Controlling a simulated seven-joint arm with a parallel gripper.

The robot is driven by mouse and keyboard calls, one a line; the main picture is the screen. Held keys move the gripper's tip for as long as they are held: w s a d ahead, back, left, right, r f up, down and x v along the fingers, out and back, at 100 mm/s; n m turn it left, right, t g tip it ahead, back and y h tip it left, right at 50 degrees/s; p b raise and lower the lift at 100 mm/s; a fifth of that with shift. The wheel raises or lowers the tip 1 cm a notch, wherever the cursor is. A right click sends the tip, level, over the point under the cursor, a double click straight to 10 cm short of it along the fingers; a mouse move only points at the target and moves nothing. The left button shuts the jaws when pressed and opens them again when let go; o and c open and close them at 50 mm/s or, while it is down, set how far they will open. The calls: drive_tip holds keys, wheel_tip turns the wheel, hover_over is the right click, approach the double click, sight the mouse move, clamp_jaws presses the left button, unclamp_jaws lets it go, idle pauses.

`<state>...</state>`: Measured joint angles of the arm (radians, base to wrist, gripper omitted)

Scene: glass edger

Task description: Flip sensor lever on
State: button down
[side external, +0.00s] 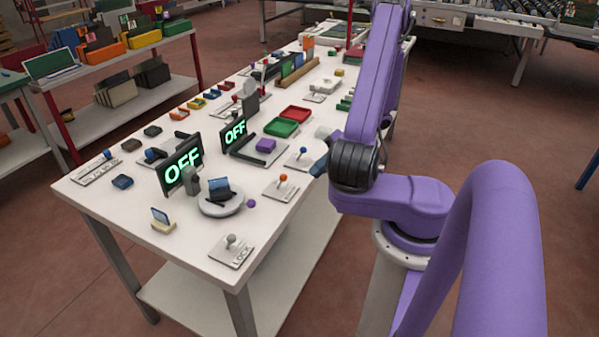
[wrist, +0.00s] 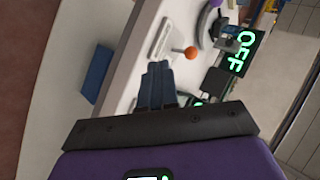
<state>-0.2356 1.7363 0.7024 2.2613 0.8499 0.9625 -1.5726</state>
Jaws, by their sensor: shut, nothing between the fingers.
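A lever with an orange ball knob (side external: 283,179) stands on a small pale plate on the white table; its label is too small to read. In the wrist view the orange knob (wrist: 191,52) is just beyond my fingertips and a little right, apart from them. A blue-knobbed lever (side external: 303,151) stands farther back, and a grey-knobbed lever (side external: 231,241) on a plate marked LOCK is at the near corner. I cannot read which lever is the sensor's. My gripper (side external: 319,166) is shut and empty near the table's right edge; its shut fingers (wrist: 157,70) show in the wrist view.
Two displays read OFF in green, the nearer (side external: 182,167) and the farther (side external: 236,132). A round white device (side external: 220,206) with a purple ball stands left of the orange lever. Green (side external: 281,127) and red (side external: 295,113) trays lie behind.

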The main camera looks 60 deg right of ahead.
sight(281, 182)
drive_tip(key=shift+w+a+f, duration=0.2)
drive_tip(key=shift+w+a, duration=0.6)
drive_tip(key=shift+w, duration=0.35)
drive_tip(key=shift+w+a+f, duration=0.15)
drive_tip(key=shift+w+a, duration=0.65)
drive_tip(key=shift+w, duration=0.3)
drive_tip(key=shift+w+r+g, duration=0.3)
drive_tip(key=shift+w+g, duration=0.1)
drive_tip(key=shift+g, duration=0.2)
drive_tip(key=shift+w+r+m+g, duration=0.25)
drive_tip(key=shift+w+g, duration=0.15)
drive_tip(key=shift+g, duration=0.2)
drive_tip(key=shift+w+r+m+g, duration=0.25)
drive_tip(key=shift+w+g, duration=0.15)
drive_tip(key=shift+g, duration=0.2)
drive_tip(key=w+g, duration=0.2)
drive_tip(key=shift+r+m+g+h, duration=0.2)
drive_tip(key=shift+m+g+h, duration=0.1)
drive_tip(key=shift+s, duration=0.15)
drive_tip(key=shift+r, duration=0.2)
drive_tip(key=shift+r, duration=0.6)
